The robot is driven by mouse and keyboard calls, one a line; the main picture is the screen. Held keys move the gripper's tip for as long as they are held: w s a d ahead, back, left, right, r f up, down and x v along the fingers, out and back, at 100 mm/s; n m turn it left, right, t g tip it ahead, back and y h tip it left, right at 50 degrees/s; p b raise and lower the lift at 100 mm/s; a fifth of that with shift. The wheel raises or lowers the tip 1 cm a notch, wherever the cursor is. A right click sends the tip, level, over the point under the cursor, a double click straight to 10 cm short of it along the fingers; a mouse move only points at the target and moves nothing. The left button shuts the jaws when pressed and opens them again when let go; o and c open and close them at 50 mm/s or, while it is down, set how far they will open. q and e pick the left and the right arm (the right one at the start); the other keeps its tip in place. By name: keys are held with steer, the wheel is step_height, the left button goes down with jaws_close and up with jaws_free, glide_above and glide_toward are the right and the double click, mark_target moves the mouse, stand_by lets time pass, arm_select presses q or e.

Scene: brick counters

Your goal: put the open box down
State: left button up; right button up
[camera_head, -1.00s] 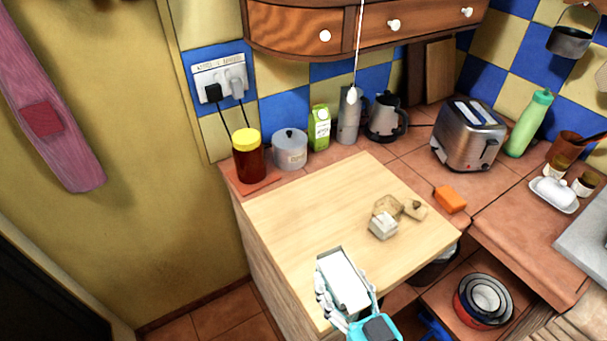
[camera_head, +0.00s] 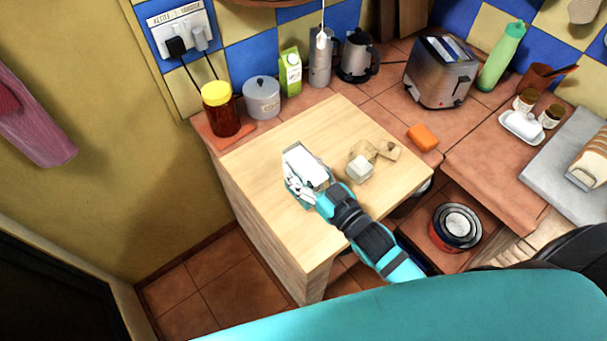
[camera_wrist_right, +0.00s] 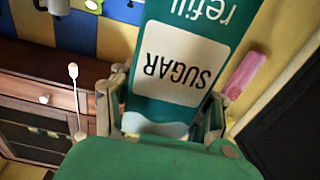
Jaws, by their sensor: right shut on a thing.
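In the head view the box (camera_head: 303,162) shows a pale top and sits in my right gripper (camera_head: 305,184) over the left middle of the light wooden worktop (camera_head: 265,180). I cannot tell whether its underside touches the wood. My left gripper is not in view.
Behind stand a yellow-lidded jar (camera_head: 220,110), a grey canister (camera_head: 262,98) and a green carton (camera_head: 290,72). The worktop's front left is clear.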

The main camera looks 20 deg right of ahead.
step_height(320, 180, down, 3)
steer(key=shift+r, duration=0.1)
steer(key=shift+f, duration=0.3)
steer(key=shift+s, duration=0.1)
steer(key=shift+f, duration=0.15)
steer(key=o, duration=1.4)
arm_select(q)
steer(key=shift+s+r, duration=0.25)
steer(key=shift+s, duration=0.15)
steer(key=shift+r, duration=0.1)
